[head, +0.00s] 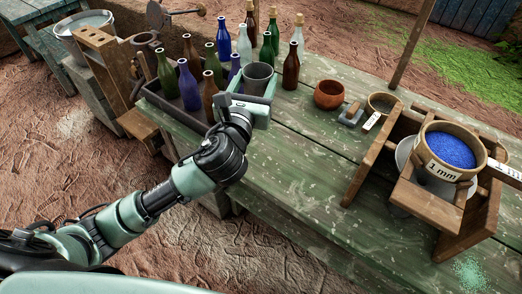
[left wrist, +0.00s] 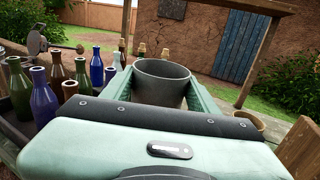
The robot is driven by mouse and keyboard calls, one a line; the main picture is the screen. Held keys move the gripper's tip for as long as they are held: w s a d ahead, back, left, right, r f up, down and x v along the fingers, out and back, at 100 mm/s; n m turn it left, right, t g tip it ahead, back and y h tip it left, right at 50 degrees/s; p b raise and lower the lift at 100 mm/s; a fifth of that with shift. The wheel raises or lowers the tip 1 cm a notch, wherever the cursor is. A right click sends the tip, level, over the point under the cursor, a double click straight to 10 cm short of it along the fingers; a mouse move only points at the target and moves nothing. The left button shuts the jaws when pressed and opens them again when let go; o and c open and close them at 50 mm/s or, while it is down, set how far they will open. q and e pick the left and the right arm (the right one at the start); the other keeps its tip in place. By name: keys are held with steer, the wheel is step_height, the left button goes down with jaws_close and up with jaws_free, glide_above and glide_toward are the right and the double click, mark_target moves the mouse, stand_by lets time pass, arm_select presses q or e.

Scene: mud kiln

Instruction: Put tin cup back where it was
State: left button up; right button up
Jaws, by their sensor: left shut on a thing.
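The tin cup (head: 257,79) is dark grey and open at the top. My left gripper (head: 252,93) is shut on it, at the right end of the crate of bottles on the green table. In the left wrist view the cup (left wrist: 162,82) stands upright between the two green fingers (left wrist: 160,90). The gripper hides the cup's lower part, so I cannot tell whether it touches the table. My right gripper is not in view.
Several coloured bottles (head: 190,86) stand in and around a dark crate (head: 172,108) left of the cup. A clay bowl (head: 328,95) is to the right. A wooden stand (head: 428,207) holds a sieve of blue grains (head: 450,150). The table's front middle (head: 290,165) is clear.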

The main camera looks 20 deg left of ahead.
arm_select(q)
steer(key=shift+w+d+r, duration=0.15)
steer(key=shift+w, duration=0.35)
steer(key=shift+w+f, duration=0.25)
steer(key=shift+f, duration=0.05)
steer(key=shift+f+b, duration=2.55)
steer(key=shift+f, duration=7)
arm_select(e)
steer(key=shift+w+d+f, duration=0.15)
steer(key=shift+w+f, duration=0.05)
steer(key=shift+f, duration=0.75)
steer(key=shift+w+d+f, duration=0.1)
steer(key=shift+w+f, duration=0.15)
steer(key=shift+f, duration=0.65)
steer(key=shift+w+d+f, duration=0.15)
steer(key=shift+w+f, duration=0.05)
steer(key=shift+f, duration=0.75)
arm_select(q)
steer(key=shift+f, duration=0.1)
steer(key=o, duration=1.3)
steer(key=shift+c, duration=0.2)
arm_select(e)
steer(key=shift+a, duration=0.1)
